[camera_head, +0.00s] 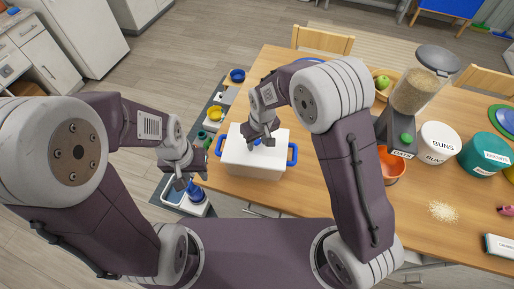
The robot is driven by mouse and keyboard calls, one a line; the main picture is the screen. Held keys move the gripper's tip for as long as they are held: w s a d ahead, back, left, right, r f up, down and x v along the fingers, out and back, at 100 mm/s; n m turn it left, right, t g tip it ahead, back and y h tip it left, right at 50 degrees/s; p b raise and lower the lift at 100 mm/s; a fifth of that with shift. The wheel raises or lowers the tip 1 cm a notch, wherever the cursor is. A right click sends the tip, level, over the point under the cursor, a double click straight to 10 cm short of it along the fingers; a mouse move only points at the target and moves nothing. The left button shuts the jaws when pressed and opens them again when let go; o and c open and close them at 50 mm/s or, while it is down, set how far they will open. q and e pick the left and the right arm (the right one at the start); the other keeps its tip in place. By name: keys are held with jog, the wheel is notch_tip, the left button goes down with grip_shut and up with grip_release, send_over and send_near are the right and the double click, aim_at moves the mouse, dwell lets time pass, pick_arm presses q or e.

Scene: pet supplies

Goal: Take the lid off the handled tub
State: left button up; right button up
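The handled tub (252,180) is a white box with blue handles on its left and right sides, near the table's left edge. Its white lid (240,154) appears to lie on top, with a small blue knob partly hidden by my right gripper. My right gripper (260,144) is over the lid, its fingertips at the knob. I cannot tell whether they are closed on it. My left gripper (191,183) looks open and empty, left of the tub and off the table's left edge.
A low grey shelf (179,205) with bowls and small containers stands left of the wooden table (410,205). Right of the tub are an orange bowl (391,168), a grain dispenser (410,95), a white buns canister (438,143) and a teal canister (484,155). Spilled grains (443,211) lie at right.

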aim_at(259, 142)
grip_shut()
jog(key=shift+r, duration=0.25)
jog(key=r, duration=0.1)
jog(key=r+b, duration=0.1)
jog(key=w+r, duration=0.1)
jog(key=r, duration=0.1)
jog(key=shift+d, duration=0.25)
jog(key=w+d+r+b, duration=0.1)
jog(key=w+d+r, duration=0.5)
jog(key=w+d, duration=0.1)
jog(key=shift+w+d+r, duration=0.2)
jog(key=shift+w+r, duration=0.1)
